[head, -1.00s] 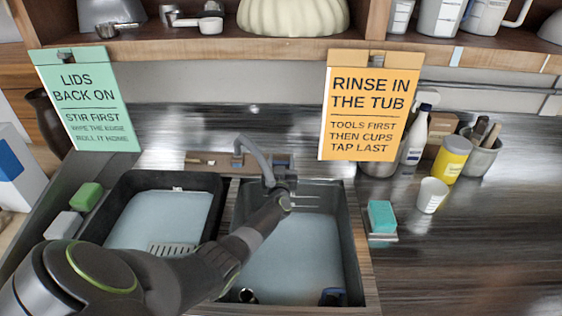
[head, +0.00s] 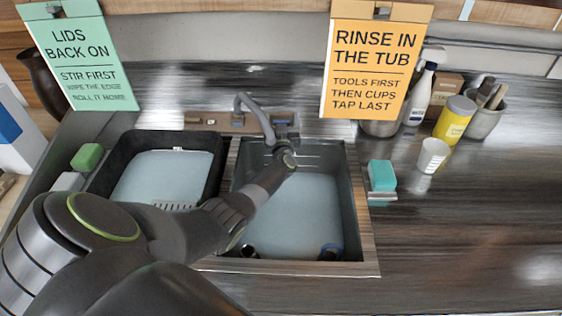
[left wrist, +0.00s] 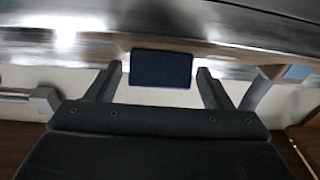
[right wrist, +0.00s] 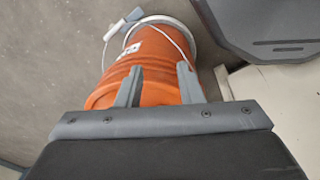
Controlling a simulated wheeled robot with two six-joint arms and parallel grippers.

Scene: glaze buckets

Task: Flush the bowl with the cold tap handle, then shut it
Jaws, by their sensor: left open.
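The right sink bowl (head: 352,205) has grey walls and a pale blue-grey floor. The grey tap spout (head: 257,108) arches behind it. My right gripper (right wrist: 158,72) is open, in front of an orange bucket (right wrist: 155,70).
A dark tub (head: 103,180) fills the left sink side. A teal sponge (head: 382,175), white cup (head: 432,155) and yellow tin (head: 455,120) stand to the right. An orange sign (head: 375,70) and a green sign (head: 80,55) hang behind.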

